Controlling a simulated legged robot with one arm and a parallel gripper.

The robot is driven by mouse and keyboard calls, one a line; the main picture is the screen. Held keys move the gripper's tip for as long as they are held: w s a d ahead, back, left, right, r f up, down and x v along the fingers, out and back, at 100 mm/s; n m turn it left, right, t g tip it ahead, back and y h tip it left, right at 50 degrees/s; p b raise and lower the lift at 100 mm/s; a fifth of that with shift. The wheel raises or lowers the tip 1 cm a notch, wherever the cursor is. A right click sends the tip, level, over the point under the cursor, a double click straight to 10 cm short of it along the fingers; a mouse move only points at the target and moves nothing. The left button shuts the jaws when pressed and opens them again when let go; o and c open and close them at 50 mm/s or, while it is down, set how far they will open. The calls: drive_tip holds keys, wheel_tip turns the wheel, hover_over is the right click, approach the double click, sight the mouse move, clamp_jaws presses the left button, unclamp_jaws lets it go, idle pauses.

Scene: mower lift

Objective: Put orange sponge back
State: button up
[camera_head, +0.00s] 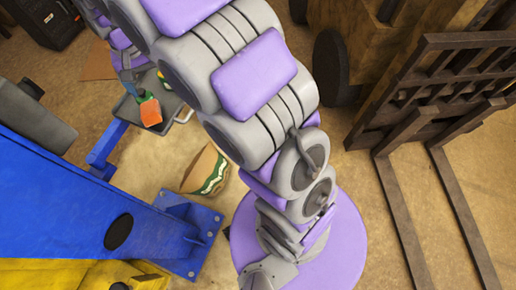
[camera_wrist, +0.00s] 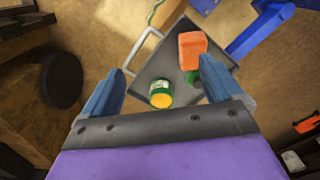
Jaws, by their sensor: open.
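The orange sponge (camera_wrist: 192,47) is on a dark grey tray (camera_wrist: 160,65), near the tray's right side in the wrist view. In the head view the sponge (camera_head: 150,113) shows at the near edge of the tray (camera_head: 126,109), left of my arm. My gripper (camera_wrist: 158,84) is open and empty, its two blue fingers spread above the tray. The right finger is close in the picture to the sponge's lower end; I cannot tell if they touch. A green jar with a yellow lid (camera_wrist: 160,94) shows between the fingers. A green item (camera_wrist: 192,77) is partly hidden beside the right finger.
The tray has a metal handle (camera_wrist: 141,50). A forklift with forks (camera_head: 405,225) is at the right. Open floor lies between box and tray.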

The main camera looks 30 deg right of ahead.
drive_tip(key=s+d, duration=0.3)
drive_tip(key=s, duration=0.8)
drive_tip(key=s+d+r+n+g, duration=0.1)
drive_tip(key=s+d, duration=0.3)
drive_tip(key=s, duration=0.7)
drive_tip(key=s+d, duration=0.4)
drive_tip(key=s, duration=0.7)
drive_tip(key=shift+s+d+r+n, duration=0.25)
drive_tip(key=shift+s+r+n, duration=0.05)
drive_tip(key=shift+r+n, duration=0.1)
drive_tip(key=shift+d, duration=0.1)
